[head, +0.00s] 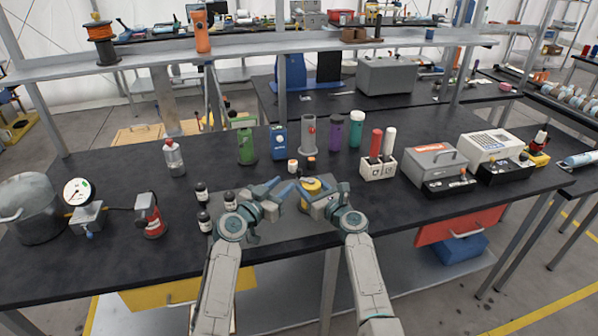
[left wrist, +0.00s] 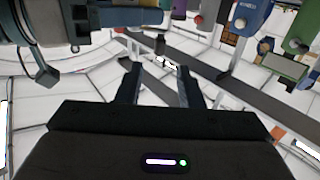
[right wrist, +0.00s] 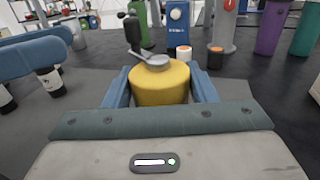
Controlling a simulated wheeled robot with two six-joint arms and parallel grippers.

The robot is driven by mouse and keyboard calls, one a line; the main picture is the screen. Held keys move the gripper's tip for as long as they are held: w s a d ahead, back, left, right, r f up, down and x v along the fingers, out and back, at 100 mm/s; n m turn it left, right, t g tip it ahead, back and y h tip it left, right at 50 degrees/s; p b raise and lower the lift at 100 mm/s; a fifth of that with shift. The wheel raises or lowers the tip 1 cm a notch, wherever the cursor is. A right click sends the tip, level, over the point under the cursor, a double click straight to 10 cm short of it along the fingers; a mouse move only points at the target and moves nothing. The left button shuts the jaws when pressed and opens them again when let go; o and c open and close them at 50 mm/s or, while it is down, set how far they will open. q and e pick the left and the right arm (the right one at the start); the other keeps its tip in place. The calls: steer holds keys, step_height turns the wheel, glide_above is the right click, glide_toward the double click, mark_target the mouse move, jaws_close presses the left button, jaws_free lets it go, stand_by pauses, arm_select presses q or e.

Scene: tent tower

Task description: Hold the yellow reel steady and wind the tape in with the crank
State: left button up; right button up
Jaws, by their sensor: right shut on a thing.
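The yellow reel (right wrist: 161,85) sits between the fingers of my right gripper (right wrist: 161,90), which is shut on its sides. A grey crank arm (right wrist: 143,57) lies on the reel's top, with an upright black handle (right wrist: 133,30) at its far left end. In the head view the reel (head: 311,186) is partly covered by my right gripper. My left gripper (head: 276,190) is left of the reel, its blue fingers apart. In the left wrist view its fingers (left wrist: 158,85) have a gap with nothing between. No tape can be made out.
Several small dark bottles (head: 203,215) stand left of my left gripper. Two small jars (head: 300,165) stand behind the reel. Green (head: 246,145), blue (head: 279,142) and purple (head: 336,133) containers stand farther back. A white holder (head: 378,168) with red and white handles is to the right.

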mark_target(299, 169)
arm_select(q)
steer(key=x, duration=0.9)
steer(key=shift+c, duration=0.2)
jaws_close()
